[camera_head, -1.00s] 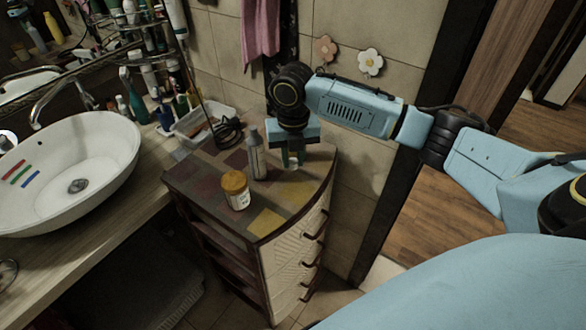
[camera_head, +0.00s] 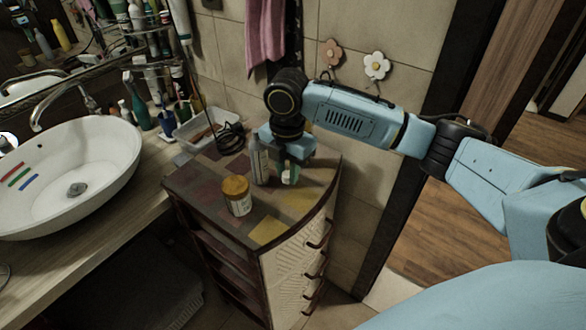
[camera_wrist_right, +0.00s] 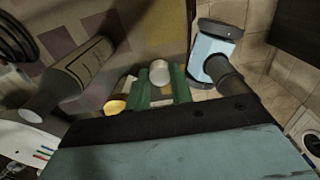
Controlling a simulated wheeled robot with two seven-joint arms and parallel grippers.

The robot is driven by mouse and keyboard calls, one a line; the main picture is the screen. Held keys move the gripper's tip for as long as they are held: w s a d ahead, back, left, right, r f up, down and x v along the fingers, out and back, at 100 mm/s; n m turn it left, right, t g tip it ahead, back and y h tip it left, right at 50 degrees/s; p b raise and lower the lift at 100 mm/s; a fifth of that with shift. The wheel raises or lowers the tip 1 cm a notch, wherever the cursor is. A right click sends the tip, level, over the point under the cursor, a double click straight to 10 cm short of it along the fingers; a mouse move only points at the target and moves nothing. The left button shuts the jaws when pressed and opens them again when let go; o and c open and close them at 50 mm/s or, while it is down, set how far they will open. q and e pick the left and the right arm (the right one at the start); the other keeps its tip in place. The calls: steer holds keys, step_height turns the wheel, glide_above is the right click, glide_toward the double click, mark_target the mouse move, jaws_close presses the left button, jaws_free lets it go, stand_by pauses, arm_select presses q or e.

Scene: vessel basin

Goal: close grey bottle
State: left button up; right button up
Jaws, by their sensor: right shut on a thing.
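The grey bottle (camera_head: 259,162) stands upright on the cabinet top, and its label shows. In the right wrist view the bottle (camera_wrist_right: 78,72) is at the left, apart from the fingers. My right gripper (camera_head: 290,174) is just right of the bottle, low over the cabinet top. Its green fingers are shut on a small white cap (camera_wrist_right: 159,73), which shows between them in the right wrist view. The bottle's mouth is too small and dark to read clearly. My left gripper is not in view.
A jar with an orange lid (camera_head: 237,194) stands left of and in front of the bottle on the cabinet (camera_head: 187,183). A clear tray (camera_head: 199,134) and a black cable (camera_head: 231,136) lie behind. The white basin (camera_head: 105,150) is at the left. The cabinet's front right is free.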

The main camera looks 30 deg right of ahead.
steer(key=s+a+f+m+b, duration=0.1)
steer(key=s+a+m+b, duration=0.1)
steer(key=m, duration=0.9)
steer(key=s+a+f+m+b, duration=0.1)
steer(key=m+b, duration=0.4)
steer(key=m, duration=0.6)
steer(key=shift+s+a+f+m, duration=0.25)
steer(key=shift+s+a, duration=0.4)
steer(key=shift+a, duration=0.75)
steer(key=shift+r, duration=0.1)
